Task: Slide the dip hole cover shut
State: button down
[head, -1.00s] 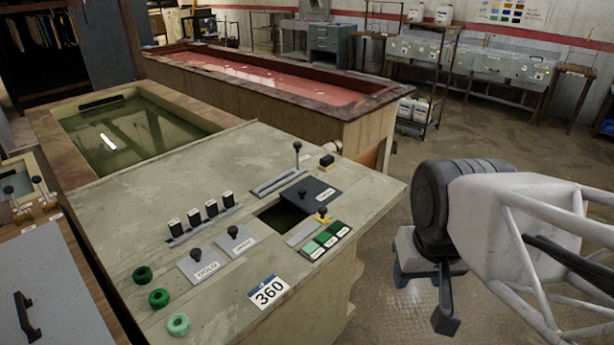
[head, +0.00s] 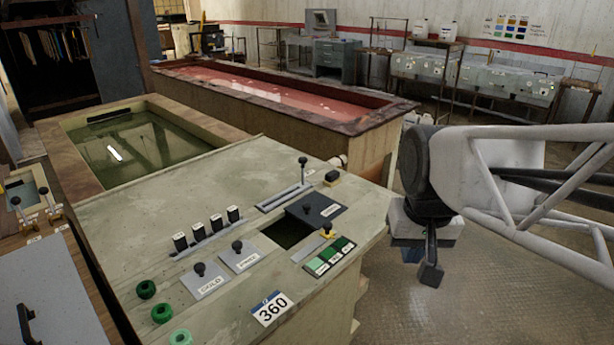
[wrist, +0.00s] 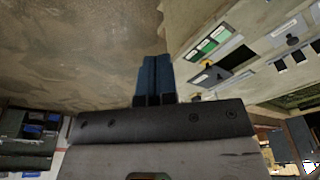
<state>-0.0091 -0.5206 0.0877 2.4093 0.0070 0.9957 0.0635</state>
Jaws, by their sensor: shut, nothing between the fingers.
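The dip hole cover (head: 316,208) is a dark, labelled plate on the pale console. It sits beside a dark square hole (head: 284,232), which is largely uncovered. In the wrist view the cover (wrist: 211,77) and the hole (wrist: 238,58) show at the upper right. My gripper (head: 431,274) hangs in the air right of the console, clear of the cover, fingers pointing down. In the wrist view the blue fingers of my gripper (wrist: 156,72) are together with nothing between them, over the floor.
A yellow-and-black knob (head: 327,229) and a strip of green tiles (head: 330,257) lie close to the hole. An upright lever (head: 303,168) and a small black block (head: 332,177) stand behind the cover. Open floor lies right of the console (head: 160,232).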

jog(key=w+a+r+m+g, duration=0.1)
jog(key=w+a, duration=0.2)
jog(key=w, duration=0.9)
jog(key=w+a+r+m+g, duration=0.1)
jog(key=w+a+r+g, duration=0.1)
jog(key=w, duration=1.1)
jog(key=w+a+f, duration=0.2)
jog(key=w+f, duration=0.1)
jog(key=w, duration=0.4)
jog(key=w+a+f+g, duration=0.1)
jog(key=w+a+f, duration=0.2)
jog(key=w, duration=0.5)
jog(key=w+a+f+m+g+y, duration=0.1)
jog(key=w+a+f, duration=0.2)
jog(key=w, duration=0.4)
jog(key=shift+w, duration=0.3)
jog(key=shift+s+f, duration=0.1)
jog(key=shift+f, duration=0.15)
send_over(313, 200)
notch_tip(313, 200, down, 9)
jog(key=shift+s+r, duration=0.1)
jog(key=s, duration=0.2)
jog(key=shift+s+a+f, duration=0.3)
jog(key=shift+a+f, duration=0.05)
jog(key=shift+f, duration=0.05)
jog(key=shift+s+a+f, duration=0.1)
jog(key=shift+s+a, duration=0.15)
jog(key=shift+s, duration=0.4)
